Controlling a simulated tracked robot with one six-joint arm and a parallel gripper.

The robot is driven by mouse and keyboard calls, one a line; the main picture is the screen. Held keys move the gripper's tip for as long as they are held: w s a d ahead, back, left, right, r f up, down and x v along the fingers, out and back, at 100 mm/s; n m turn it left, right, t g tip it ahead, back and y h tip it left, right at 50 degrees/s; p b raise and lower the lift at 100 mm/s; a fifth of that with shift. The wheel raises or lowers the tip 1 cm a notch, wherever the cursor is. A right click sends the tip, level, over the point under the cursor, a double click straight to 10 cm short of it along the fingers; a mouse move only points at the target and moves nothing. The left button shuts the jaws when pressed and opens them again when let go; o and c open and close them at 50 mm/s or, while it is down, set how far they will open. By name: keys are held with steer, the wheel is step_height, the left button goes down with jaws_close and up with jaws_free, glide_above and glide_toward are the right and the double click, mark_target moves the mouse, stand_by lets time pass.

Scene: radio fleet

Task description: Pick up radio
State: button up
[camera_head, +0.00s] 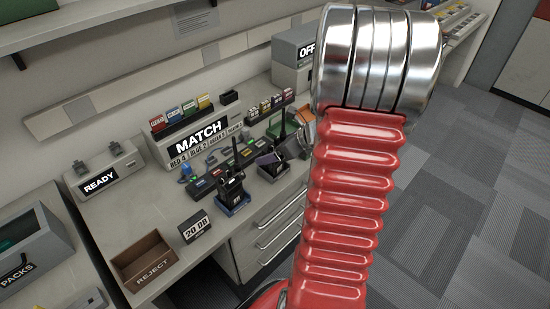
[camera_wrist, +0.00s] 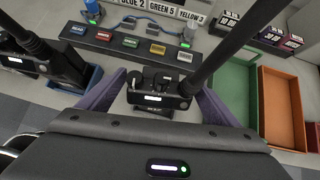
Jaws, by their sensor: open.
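In the wrist view, a black radio (camera_wrist: 160,92) with a small lit screen and a long thick antenna stands in the middle. My gripper (camera_wrist: 158,84) is open, with one purple finger on each side of this radio. Whether either finger touches it cannot be told. A second black radio (camera_wrist: 58,62) stands to the left in a blue tray (camera_wrist: 86,80). In the head view, one black radio (camera_head: 231,187) stands in a blue tray on the bench, and another (camera_head: 271,164) stands to its right. My red arm hides much of the area to the right there.
A strip of coloured labels (camera_wrist: 130,46) lies behind the radios. Green (camera_wrist: 245,92) and orange (camera_wrist: 284,112) trays are on the right in the wrist view. The head view shows a MATCH unit (camera_head: 198,138), a "20 DB" block (camera_head: 195,228) and a REJECT box (camera_head: 150,268).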

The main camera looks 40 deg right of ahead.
steer(key=c, duration=1.5)
steer(key=shift+o, duration=0.2)
steer(key=shift+r, duration=0.1)
step_height(320, 180, up, 10)
steer(key=shift+f, duration=0.1)
stand_by(0.4)
